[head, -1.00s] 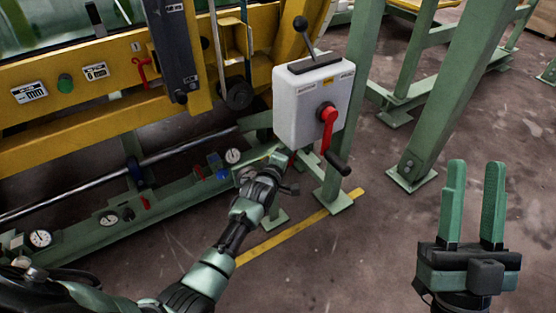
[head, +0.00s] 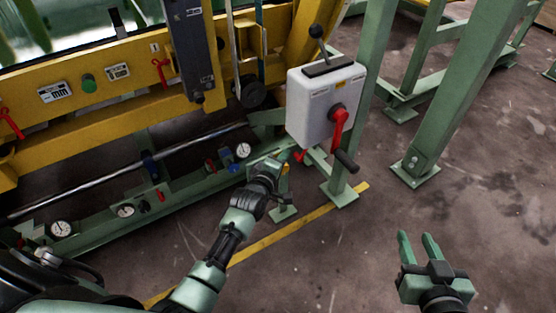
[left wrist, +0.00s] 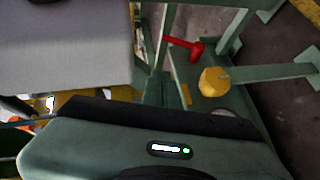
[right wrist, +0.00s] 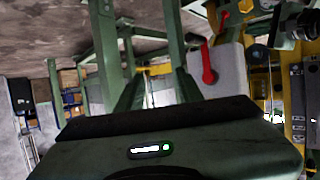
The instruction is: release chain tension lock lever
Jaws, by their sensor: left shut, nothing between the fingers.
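A small red lever (head: 300,156) shows beside the tip of my left gripper, below the grey box. A red T-shaped handle (left wrist: 185,47) shows in the left wrist view, near a yellow knob (left wrist: 213,82). I cannot tell for certain which red handle is the chain tension lock lever. My left gripper (head: 284,156) is shut and empty, low by the green frame; its fingertips are partly hidden. I cannot tell whether it touches anything. My right gripper (head: 417,236) is open and empty over bare floor at the lower right.
The grey box (head: 310,105) carries a large red rotary handle (head: 340,125) with a black grip and a black-knobbed lever on top. A green post (head: 372,80) stands right behind it. Gauges (head: 243,150) line the lower green rail. Floor (head: 350,260) between the arms is clear.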

